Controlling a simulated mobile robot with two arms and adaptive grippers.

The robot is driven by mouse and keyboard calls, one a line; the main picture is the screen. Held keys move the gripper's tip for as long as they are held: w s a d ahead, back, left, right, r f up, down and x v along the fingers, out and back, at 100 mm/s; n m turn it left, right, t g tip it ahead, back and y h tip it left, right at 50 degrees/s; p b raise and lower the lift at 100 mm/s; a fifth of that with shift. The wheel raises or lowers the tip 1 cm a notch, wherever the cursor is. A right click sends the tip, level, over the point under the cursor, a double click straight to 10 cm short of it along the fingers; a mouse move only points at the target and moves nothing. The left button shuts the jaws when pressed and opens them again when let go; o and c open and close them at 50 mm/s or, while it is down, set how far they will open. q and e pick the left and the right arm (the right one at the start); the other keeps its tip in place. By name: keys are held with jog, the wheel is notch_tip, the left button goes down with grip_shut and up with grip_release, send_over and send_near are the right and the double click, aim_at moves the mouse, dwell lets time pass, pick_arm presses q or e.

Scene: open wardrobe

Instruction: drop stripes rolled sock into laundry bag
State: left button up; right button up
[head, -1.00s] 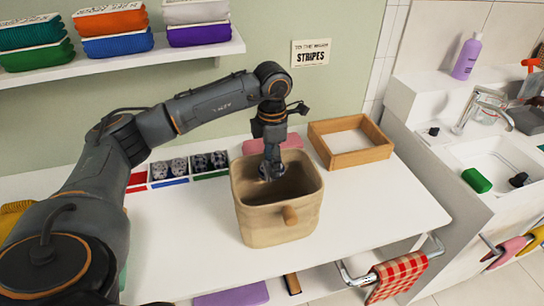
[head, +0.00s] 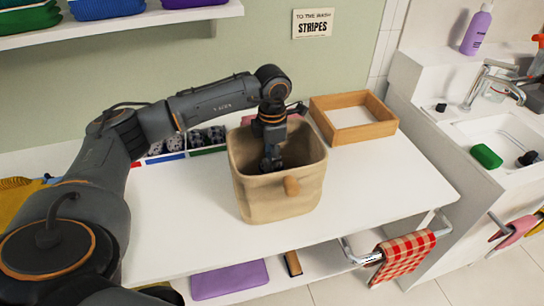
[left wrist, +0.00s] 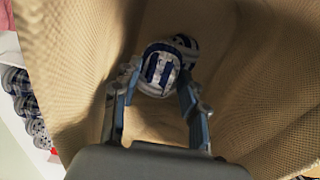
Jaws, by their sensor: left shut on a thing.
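The laundry bag (head: 262,197) is a tan, open-topped fabric bin with a wooden handle, standing on the white counter. My left gripper (head: 271,163) points down inside its mouth, and its tips are partly hidden by the front wall in the head view. In the left wrist view, my left gripper (left wrist: 156,92) is shut on a rolled sock (left wrist: 158,68) with blue and white stripes. The bag's woven walls (left wrist: 70,70) surround it there. A second striped rounded shape shows just behind the sock; I cannot tell whether it is separate. My right gripper is out of view.
A divided organizer (head: 196,141) with several rolled socks stands behind the bag, to the left. An empty wooden tray (head: 352,109) is at the back right. A shelf (head: 150,22) hangs above left. The right front of the counter is clear.

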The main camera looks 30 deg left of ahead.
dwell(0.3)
pick_arm(q)
jog(key=shift+f, duration=0.25)
jog(key=o, duration=0.9)
jog(key=shift+o, duration=0.6)
jog(key=shift+r, duration=0.1)
notch_tip(320, 180, up, 6)
jog(key=p, duration=0.3)
jog(key=shift+p, duration=0.35)
jog(key=shift+r+p, duration=0.95)
jog(key=shift+r, duration=0.55)
